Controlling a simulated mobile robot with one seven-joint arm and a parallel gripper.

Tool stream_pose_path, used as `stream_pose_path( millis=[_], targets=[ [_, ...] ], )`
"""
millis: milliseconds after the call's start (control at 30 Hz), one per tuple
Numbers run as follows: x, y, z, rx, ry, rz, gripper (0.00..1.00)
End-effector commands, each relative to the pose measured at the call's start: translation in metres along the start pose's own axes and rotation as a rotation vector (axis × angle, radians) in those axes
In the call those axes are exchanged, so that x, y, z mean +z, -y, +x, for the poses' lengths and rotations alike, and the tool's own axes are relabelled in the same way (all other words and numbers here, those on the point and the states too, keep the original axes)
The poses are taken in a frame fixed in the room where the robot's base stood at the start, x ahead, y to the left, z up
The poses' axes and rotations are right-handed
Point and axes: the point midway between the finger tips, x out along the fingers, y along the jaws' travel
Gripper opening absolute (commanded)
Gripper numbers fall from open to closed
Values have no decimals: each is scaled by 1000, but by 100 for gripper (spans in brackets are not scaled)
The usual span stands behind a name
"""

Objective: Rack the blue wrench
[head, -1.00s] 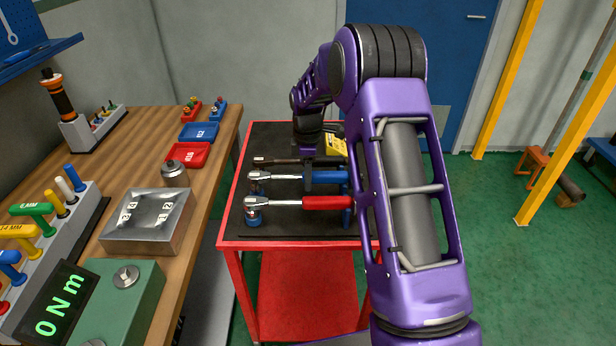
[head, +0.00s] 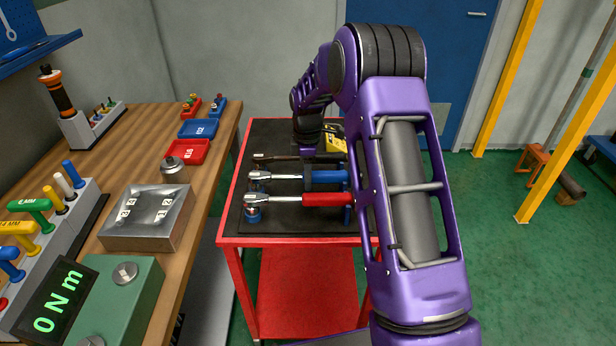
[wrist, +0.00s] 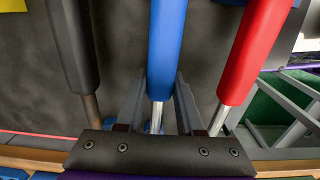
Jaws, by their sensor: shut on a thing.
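The blue wrench has a chrome ratchet head and shaft and a blue handle (wrist: 166,45). In the head view its chrome shaft (head: 286,177) lies across the red cart, head to the left, between the other two wrenches. My gripper (head: 322,180) is low over the blue wrench and shut on it. In the wrist view the fingers of my gripper (wrist: 160,88) flank the wrench where handle meets shaft. The fingers hide part of the handle in the head view. Blue supports show near the wrench ends; I cannot tell whether the blue wrench touches them.
A red-handled wrench (head: 325,199) lies in front and a dark-handled wrench (head: 275,157) behind, both close alongside. A yellow item (head: 337,143) sits at the cart's back. The wooden bench (head: 216,135) at left holds trays, a metal block and a torque display.

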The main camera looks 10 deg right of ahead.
Motion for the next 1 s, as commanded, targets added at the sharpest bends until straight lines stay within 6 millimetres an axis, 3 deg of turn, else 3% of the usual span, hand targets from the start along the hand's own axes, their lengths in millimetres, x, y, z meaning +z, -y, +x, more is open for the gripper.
stream_pose_path(
  millis=[900, 933, 1000],
  targets=[
    [0, 0, 3, 0, 0, -1, 0],
    [0, 0, 3, -1, 0, -1, 40],
    [0, 0, 3, -1, 0, -1, 52]
  ],
)
